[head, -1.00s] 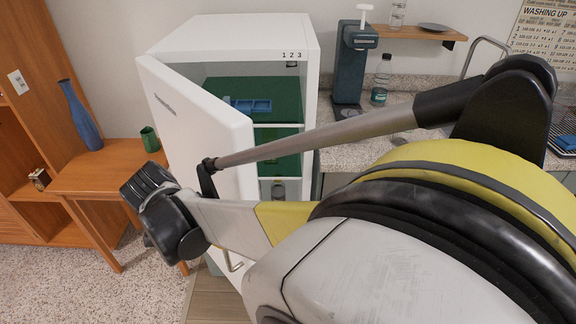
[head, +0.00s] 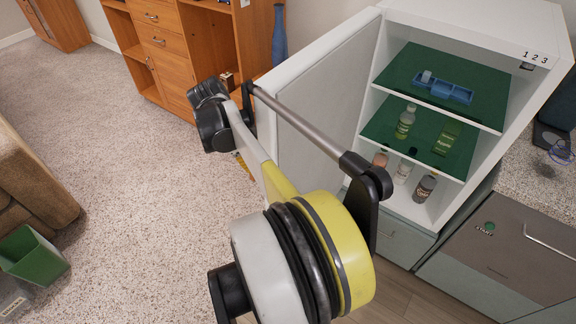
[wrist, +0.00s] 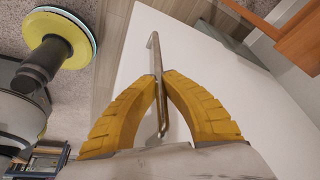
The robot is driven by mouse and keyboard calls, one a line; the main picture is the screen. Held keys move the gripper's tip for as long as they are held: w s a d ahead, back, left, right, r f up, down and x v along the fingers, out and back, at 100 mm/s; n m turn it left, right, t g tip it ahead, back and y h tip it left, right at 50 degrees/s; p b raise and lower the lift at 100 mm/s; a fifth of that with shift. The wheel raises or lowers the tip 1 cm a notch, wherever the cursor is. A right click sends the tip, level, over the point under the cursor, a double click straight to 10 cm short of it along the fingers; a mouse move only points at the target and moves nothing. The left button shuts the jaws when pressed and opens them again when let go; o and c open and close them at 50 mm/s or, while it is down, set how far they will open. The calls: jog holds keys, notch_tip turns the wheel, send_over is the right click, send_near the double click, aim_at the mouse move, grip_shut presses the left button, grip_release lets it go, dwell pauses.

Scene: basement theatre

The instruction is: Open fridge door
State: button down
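The white fridge (head: 470,18) stands at the upper right of the head view, its door (head: 325,100) swung wide open to the left. The door's pale inner face shows, and the green shelves are exposed. In the wrist view the door's white outer face (wrist: 215,75) carries a thin metal bar handle (wrist: 153,52). My gripper (wrist: 162,88) has its two yellow fingers closed around the handle, one on each side. In the head view my arm reaches across to the door's outer side, and the fingers and handle are mostly hidden there.
A blue tray (head: 443,90) and several bottles stand inside the fridge. A wooden cabinet (head: 165,45) and a blue vase (head: 279,40) are behind the door. A green bin (head: 35,255) stands at lower left. The speckled carpet (head: 130,180) to the left is clear.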

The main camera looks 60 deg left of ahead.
jog(key=shift+s+a+m, duration=0.15)
jog(key=shift+a+m, duration=0.15)
jog(key=shift+a, duration=0.65)
jog(key=c, duration=1.5)
grip_release()
jog(key=shift+o, duration=0.2)
jog(key=v, duration=1.2)
jog(key=shift+a, duration=0.15)
